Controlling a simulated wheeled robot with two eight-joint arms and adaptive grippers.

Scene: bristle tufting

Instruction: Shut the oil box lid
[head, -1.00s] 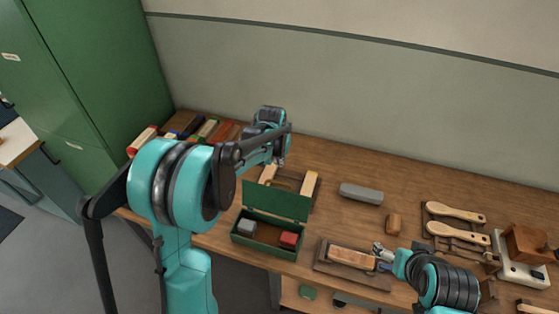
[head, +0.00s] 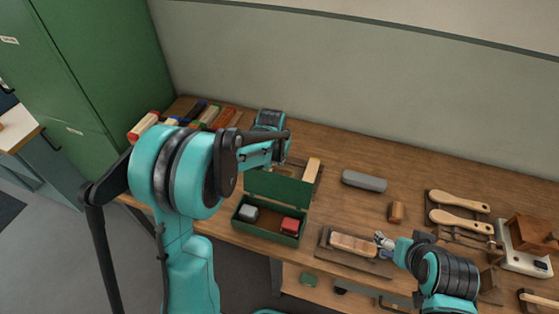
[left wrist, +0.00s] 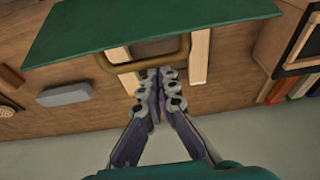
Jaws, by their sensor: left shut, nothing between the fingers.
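The green oil box (head: 268,235) stands on the bench with its lid (head: 279,188) up and open. A grey block (head: 248,212) and a red block (head: 290,225) sit inside. My left gripper (head: 279,163) is behind the lid's top edge, partly hidden by my arm. In the left wrist view the shut, empty fingers (left wrist: 160,77) point toward the green lid (left wrist: 150,25), close to a brown loop (left wrist: 145,55) at its edge; contact is unclear. My right gripper (head: 382,240) is beside a wooden block (head: 353,243); its jaw state is unclear.
Behind the lid is a frame with pale wood bars (head: 313,170). A grey bar (head: 364,181), a small brown block (head: 396,212) and wooden-handled brushes (head: 460,201) lie to the right. Coloured blocks (head: 205,117) are at the back left. The wall (head: 350,80) rises behind the bench.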

